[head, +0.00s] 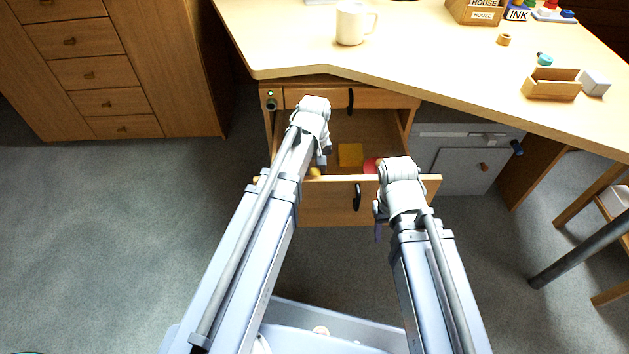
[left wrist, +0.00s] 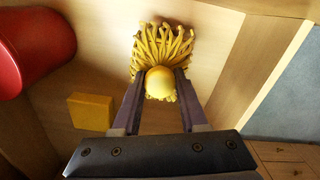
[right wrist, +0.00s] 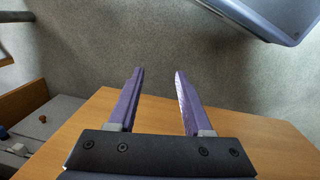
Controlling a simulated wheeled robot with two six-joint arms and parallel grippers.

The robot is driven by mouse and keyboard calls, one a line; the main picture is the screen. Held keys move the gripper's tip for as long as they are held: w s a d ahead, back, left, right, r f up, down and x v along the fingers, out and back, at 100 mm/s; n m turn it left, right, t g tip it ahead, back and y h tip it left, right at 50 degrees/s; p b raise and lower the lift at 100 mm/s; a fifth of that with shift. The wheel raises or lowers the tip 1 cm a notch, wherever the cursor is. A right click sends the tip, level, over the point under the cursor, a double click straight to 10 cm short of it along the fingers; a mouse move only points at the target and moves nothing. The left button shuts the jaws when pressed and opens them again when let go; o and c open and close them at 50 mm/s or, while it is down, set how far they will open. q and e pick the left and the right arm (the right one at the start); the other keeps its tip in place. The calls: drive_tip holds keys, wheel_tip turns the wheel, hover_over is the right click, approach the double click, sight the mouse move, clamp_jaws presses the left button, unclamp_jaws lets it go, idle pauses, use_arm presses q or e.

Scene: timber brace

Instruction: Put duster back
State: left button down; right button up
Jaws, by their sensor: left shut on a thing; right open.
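A yellow duster with looped strands (left wrist: 165,45) and a round yellow knob (left wrist: 160,83) is between the fingers of my left gripper (left wrist: 158,90), which is shut on it at the knob. In the head view the left gripper (head: 321,163) is low inside the open drawer (head: 312,202), and a little of the duster (head: 314,172) shows beside it. Most of the duster is hidden there by my arm. My right gripper (right wrist: 156,85) is open and empty. In the head view the right gripper (head: 378,222) is just outside the drawer front, right of its dark handle.
The drawer also holds a yellow block (head: 350,154) and a red round thing (head: 371,165). The desk (head: 440,85) overhangs the drawer's back. A white mug (head: 351,24) stands on the desk. A grey cabinet (head: 465,160) is to the right. Floor at left is clear.

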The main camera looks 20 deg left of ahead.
sight(314, 172)
use_arm(q)
drive_tip(key=shift+f+b, duration=0.6)
drive_tip(key=shift+f, duration=0.55)
use_arm(e)
drive_tip(key=shift+f, duration=1.1)
use_arm(q)
drive_tip(key=shift+f, duration=0.1)
use_arm(e)
drive_tip(key=shift+f, duration=0.1)
use_arm(q)
drive_tip(key=shift+f, duration=0.15)
drive_tip(key=shift+c, duration=2.2)
unclamp_jaws()
drive_tip(key=shift+r, duration=0.2)
wheel_tip(314, 172, up, 12)
drive_tip(key=p, duration=1.2)
drive_tip(key=shift+r, duration=0.1)
use_arm(e)
wheel_tip(314, 172, up, 12)
